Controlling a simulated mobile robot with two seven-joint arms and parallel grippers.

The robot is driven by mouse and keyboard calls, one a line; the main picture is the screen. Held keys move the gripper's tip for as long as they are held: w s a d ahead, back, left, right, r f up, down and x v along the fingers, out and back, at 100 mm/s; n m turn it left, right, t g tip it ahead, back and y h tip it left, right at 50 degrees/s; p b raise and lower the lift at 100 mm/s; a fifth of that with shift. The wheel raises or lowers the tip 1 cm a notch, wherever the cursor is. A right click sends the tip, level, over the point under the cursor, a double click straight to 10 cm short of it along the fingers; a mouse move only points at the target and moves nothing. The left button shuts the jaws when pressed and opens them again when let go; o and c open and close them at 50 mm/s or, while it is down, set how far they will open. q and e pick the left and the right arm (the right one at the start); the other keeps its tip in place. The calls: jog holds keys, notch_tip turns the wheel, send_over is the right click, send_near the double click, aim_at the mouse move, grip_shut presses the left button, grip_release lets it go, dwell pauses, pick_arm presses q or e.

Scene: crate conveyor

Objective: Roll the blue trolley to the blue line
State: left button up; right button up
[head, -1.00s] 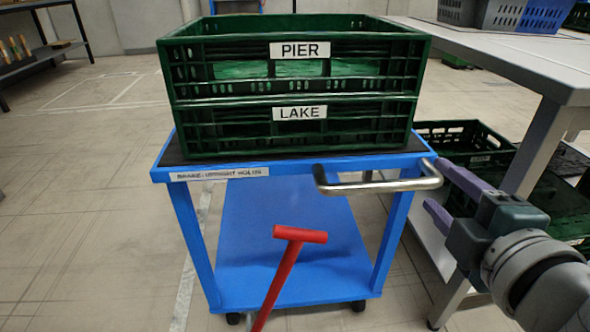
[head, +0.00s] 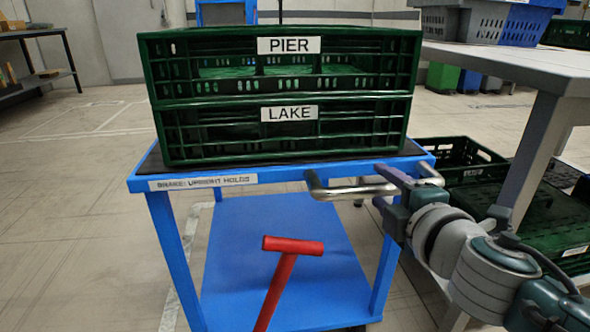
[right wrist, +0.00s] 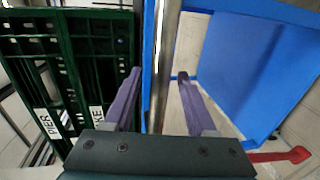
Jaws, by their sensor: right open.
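The blue trolley (head: 245,225) stands in front of me with a chrome handle (head: 350,190) along its near side. My right gripper (head: 393,182) is at the right end of the handle. In the right wrist view, its purple fingers (right wrist: 158,85) are open, with the handle bar (right wrist: 165,55) running between them, not clamped. A red T-shaped lever (head: 292,245) rises at the trolley's near side, leaning in the picture; a label reads "BRAKE: UPRIGHT HOLDS". I see no blue line. My left gripper is out of view.
Two green crates, PIER (head: 345,86) above LAKE (head: 200,135), are stacked on the trolley. A grey table (head: 530,75) stands close on the right, with green crates (head: 545,205) below it. Open floor (head: 70,200) lies to the left.

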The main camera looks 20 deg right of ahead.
jog(key=shift+w, duration=0.2)
jog(key=shift+c, duration=0.4)
grip_shut()
dwell(0.9)
